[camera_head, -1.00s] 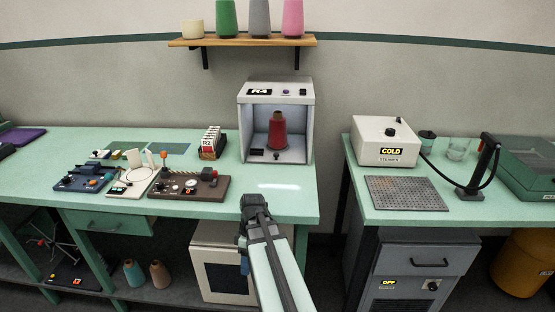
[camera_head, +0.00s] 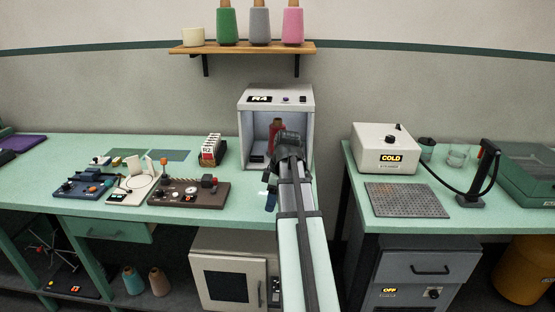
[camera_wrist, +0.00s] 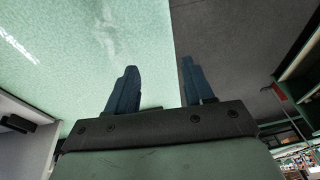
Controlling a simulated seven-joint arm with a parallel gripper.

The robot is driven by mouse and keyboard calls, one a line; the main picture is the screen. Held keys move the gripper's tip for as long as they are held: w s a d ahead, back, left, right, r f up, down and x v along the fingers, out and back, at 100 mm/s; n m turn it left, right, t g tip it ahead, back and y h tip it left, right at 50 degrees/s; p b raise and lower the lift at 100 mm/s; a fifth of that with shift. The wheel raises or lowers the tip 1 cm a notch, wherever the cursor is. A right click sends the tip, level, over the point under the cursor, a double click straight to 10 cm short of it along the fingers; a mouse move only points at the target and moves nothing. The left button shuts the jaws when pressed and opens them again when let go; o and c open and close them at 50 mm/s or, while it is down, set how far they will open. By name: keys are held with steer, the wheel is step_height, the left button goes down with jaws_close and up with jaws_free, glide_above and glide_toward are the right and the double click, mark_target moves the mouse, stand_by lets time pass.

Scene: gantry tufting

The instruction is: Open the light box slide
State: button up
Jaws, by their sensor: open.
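The light box (camera_head: 305,98) is a white, open-fronted cabinet marked R4 at the back right of the green table. A red yarn cone (camera_head: 276,128) stands inside it, partly hidden by my arm. A small dark tab, perhaps the slide (camera_head: 257,158), sits low at the front left of the box. A white part with a dark tab (camera_wrist: 18,124) also shows at the left edge of the wrist view. My gripper (camera_wrist: 158,82) is open and empty, its two dark blue fingers apart over the table's edge. In the head view my wrist (camera_head: 289,146) covers the box's lower right front.
Control boards (camera_head: 188,194) and a rack of small cards (camera_head: 211,150) stand left of the box. A bench with a steamer (camera_head: 385,150) and a perforated plate (camera_head: 406,200) is to the right, across a gap. The shelf (camera_head: 245,47) above holds yarn cones.

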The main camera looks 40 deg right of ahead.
steer(key=w+d+r+m+t+h, duration=0.1)
steer(key=w+d+r+m+t, duration=0.2)
steer(key=w+d, duration=0.65)
steer(key=w+d+r+m+h, duration=0.1)
steer(key=w+d+r+m, duration=0.1)
steer(key=w+d+m, duration=0.7)
steer(key=shift+w+d+f+n, duration=0.3)
steer(key=shift+f+n, duration=0.25)
steer(key=shift+f, duration=0.6)
steer(key=shift+w+d+f+n, duration=0.35)
steer(key=shift+f+n, duration=0.15)
steer(key=shift+f, duration=0.6)
steer(key=shift+w+d+f+n, duration=0.3)
steer(key=shift+f+n, duration=0.25)
steer(key=shift+f, duration=0.6)
steer(key=shift+c, duration=0.2)
jaws_close()
